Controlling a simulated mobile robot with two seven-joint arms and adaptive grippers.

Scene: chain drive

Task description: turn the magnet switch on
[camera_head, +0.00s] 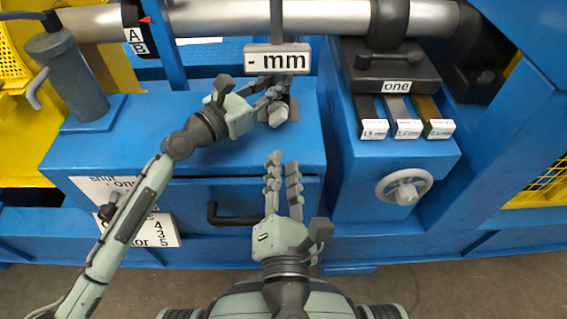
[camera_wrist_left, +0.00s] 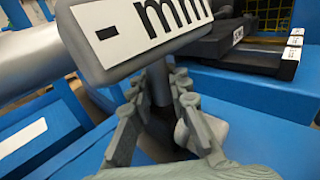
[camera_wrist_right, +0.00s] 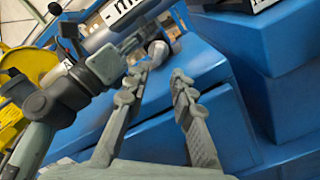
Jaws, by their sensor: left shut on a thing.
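The "mm" display (camera_head: 277,59) stands on a short grey post (camera_wrist_left: 159,84) on a dark base block on the blue bench. A light grey rounded knob (camera_head: 279,116), which looks like the magnet switch, sticks out of the block's front. The knob also shows in the left wrist view (camera_wrist_left: 207,130) and in the right wrist view (camera_wrist_right: 158,51). My left gripper (camera_head: 274,92) is shut around the post, just under the display, and partly hides the base. My right gripper (camera_head: 283,158) is open and empty, its fingers pointing at the knob from the front, apart from it.
A metal shaft (camera_head: 225,18) with an A/B ring (camera_head: 136,38) runs behind. To the right are a dark "one" block (camera_head: 392,70), labelled gauge strips (camera_head: 403,128) and a handwheel (camera_head: 404,187). A dark drawer handle (camera_head: 232,217) sticks out below. A grey cylinder (camera_head: 75,85) stands left.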

